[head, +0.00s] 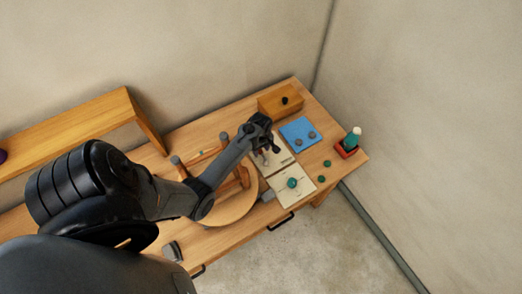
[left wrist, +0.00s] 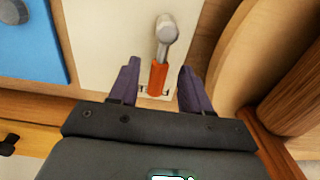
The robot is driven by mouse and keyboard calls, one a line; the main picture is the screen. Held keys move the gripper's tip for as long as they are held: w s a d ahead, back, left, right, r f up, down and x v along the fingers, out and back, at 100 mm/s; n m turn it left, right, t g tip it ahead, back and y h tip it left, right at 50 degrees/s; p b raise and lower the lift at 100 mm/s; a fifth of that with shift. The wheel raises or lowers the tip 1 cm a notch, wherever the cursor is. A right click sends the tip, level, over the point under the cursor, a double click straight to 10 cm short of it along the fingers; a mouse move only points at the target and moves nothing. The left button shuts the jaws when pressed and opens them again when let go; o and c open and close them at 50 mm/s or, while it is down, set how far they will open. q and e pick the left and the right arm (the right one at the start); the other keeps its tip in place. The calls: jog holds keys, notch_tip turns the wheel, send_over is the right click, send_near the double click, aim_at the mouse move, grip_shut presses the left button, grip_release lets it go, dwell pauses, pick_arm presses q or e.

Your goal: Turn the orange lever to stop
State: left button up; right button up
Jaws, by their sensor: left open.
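The orange lever (left wrist: 158,77) shows in the left wrist view, with a grey metal end (left wrist: 166,35) at its top. It is on a cream panel (left wrist: 105,30); small lettering by the orange grip is partly hidden and unreadable. My left gripper (left wrist: 157,74) is open, with one dark finger on each side of the orange grip and visible gaps to both. In the head view my left gripper (head: 266,152) is over the cream panel (head: 284,159) and largely hides the lever. My right gripper is not in view.
A blue panel (head: 291,127) with grey knobs and a wooden box (head: 268,104) stand behind. A cream panel with a green knob (head: 292,183) is in front. A round wooden board (head: 232,212) with a wooden stool-like piece is left. A red holder (head: 346,150) stands near the right edge.

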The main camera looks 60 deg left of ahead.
pick_arm(q)
jog(key=shift+f, duration=0.65)
jog(key=shift+c, duration=0.2)
grip_shut()
